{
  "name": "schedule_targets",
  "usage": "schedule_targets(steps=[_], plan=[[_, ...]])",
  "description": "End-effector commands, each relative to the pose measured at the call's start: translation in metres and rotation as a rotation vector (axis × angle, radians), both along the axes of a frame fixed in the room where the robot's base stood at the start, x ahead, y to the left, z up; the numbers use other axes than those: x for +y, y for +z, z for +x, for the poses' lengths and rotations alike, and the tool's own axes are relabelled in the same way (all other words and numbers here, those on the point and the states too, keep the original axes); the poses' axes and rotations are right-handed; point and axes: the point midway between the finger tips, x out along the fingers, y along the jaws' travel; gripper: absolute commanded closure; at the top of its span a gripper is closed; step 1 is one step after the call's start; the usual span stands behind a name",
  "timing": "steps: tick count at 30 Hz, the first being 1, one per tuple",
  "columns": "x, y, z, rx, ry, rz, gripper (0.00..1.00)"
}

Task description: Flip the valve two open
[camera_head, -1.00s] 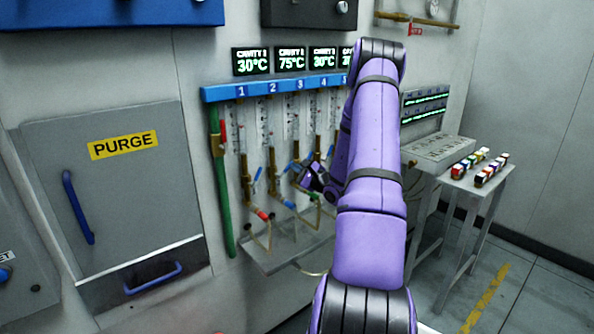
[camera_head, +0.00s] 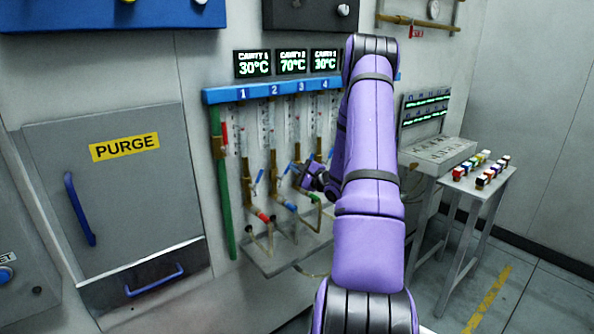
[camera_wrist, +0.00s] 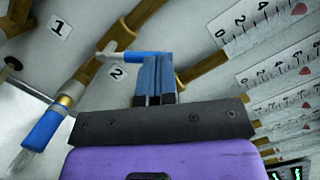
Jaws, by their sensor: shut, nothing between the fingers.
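The numbered valve row has a blue header strip (camera_head: 270,92) with brass pipes below. In the wrist view, the label 2 (camera_wrist: 117,72) sits beside a blue-sleeved lever (camera_wrist: 128,58) with a pale end pointing left. My gripper (camera_wrist: 155,65) is shut and empty, its blue fingertips right at this lever's right part. Fingertips and lever overlap in the picture; I cannot tell whether they touch.
Label 1 (camera_wrist: 60,27) and another blue-sleeved part (camera_wrist: 43,128) lie to the left. Gauge scales (camera_wrist: 262,22) are close on the right. A metal drip shelf (camera_head: 285,250) sits below. A side table (camera_head: 480,185) with small coloured blocks stands at right.

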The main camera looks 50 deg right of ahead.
Motion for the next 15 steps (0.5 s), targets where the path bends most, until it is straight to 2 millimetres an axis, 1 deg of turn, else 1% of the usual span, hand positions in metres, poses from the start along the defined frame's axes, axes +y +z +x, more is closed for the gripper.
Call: schedule_targets(steps=[15], plan=[[0.0041, 0.0041, 0.0017, 0.019, 0.002, -0.084, 1.00]])
